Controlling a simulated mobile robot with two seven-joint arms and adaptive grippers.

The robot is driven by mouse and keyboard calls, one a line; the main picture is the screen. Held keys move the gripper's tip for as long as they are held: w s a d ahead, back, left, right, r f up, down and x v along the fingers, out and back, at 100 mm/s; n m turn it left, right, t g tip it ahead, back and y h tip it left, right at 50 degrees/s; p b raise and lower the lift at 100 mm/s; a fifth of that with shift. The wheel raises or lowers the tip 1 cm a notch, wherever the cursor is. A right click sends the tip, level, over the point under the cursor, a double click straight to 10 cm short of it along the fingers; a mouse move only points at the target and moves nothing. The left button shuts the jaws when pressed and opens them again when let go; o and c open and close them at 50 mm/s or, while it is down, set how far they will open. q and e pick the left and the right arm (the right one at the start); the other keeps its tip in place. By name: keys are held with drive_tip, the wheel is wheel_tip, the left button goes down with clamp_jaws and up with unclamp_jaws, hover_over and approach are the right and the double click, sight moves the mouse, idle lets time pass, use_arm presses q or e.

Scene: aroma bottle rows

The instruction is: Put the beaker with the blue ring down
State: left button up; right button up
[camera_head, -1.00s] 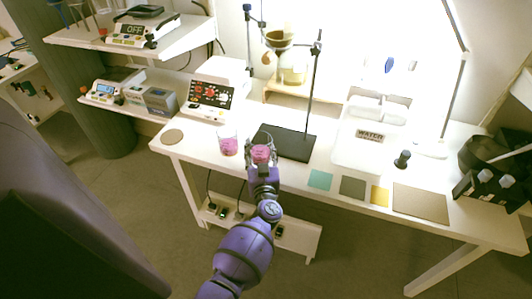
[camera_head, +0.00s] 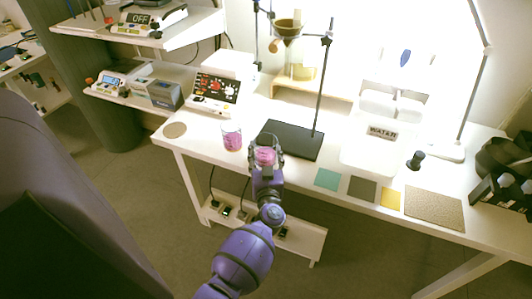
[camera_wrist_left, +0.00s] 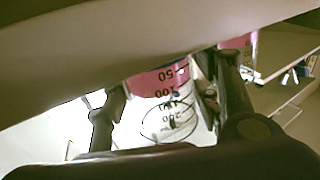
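My left gripper (camera_head: 266,150) reaches over the table's front edge in the head view. It is shut on a clear beaker (camera_head: 265,157) with pink contents. In the left wrist view the held beaker (camera_wrist_left: 160,90) shows dark graduation marks, upside down, between the two fingers. My right gripper is not in view.
A black stand base (camera_head: 290,140) with a rod is close behind the held beaker. Teal (camera_head: 327,180), grey (camera_head: 362,188) and yellow (camera_head: 390,199) squares lie to the right. A round coaster (camera_head: 174,130) lies at the table's left end. The white table (camera_head: 205,150) is bare around the second beaker.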

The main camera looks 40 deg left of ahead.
use_arm(q)
drive_tip(key=shift+o, duration=0.7)
